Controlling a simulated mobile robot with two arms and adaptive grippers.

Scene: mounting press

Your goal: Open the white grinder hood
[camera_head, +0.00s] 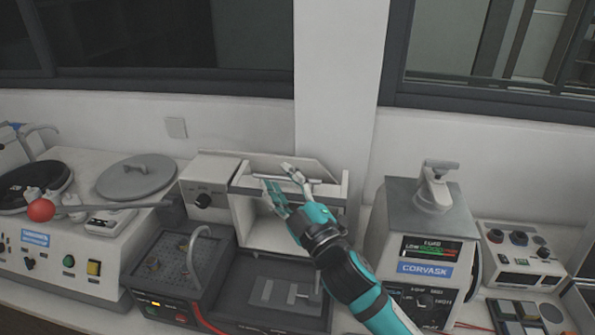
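The white grinder hood (245,206) stands at the middle of the bench as a box-like white housing. Its front is open to a pale interior, and a flat panel (308,162) slants up along its top rear. My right gripper (279,178) reaches in from the lower right, in front of the hood's upper front edge. I cannot tell whether a finger touches the hood's edge. My forearm and gripper hide the hood's right part. My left gripper is not in view.
A polishing machine with a red ball knob (41,210) and a round grey lid (136,176) stands at left. A dark tray unit (270,291) lies in front of the hood. The Corvask press (428,222) stands close right of my arm, with a control box (519,256) beyond.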

